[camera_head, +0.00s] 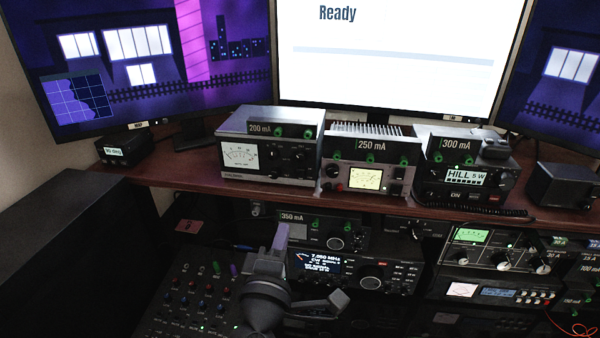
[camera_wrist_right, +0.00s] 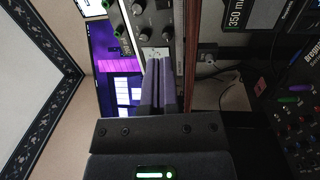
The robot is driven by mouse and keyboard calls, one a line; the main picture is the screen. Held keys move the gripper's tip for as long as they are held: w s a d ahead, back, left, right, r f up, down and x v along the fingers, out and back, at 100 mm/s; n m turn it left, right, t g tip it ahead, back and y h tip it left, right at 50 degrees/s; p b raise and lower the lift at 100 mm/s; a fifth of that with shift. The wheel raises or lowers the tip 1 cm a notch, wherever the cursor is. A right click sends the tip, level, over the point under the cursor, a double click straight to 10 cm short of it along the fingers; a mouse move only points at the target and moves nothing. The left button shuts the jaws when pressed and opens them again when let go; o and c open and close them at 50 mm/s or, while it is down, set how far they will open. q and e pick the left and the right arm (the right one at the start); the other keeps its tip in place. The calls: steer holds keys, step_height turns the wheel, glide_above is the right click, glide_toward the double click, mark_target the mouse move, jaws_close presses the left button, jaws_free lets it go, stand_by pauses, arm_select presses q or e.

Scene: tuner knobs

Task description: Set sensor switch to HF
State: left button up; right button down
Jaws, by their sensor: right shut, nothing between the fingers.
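My right gripper (camera_head: 282,229) is in front of the equipment rack, fingers pointing up toward the shelf edge. In the right wrist view its two fingers (camera_wrist_right: 159,64) are together with nothing between them. Beyond their tips is a meter unit (camera_wrist_right: 142,22) with dark knobs and a pale meter face, partly hidden by the fingers. In the head view a meter unit marked 200 mA (camera_head: 266,155) stands on the shelf, above and behind the gripper. I cannot read a sensor switch or HF label in either view. My left gripper is not in view.
A unit marked 250 mA (camera_head: 367,163) and one marked 300 mA (camera_head: 470,172) stand to the right on the wooden shelf (camera_head: 190,180). Below are a radio (camera_head: 370,269) and a mixer (camera_head: 189,298). Monitors (camera_head: 394,55) stand behind.

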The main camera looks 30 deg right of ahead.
mark_target(300, 172)
steer(key=x, duration=1.3)
steer(key=shift+w+d+r, duration=0.15)
steer(key=shift+w+d, duration=0.05)
steer(key=shift+w, duration=0.05)
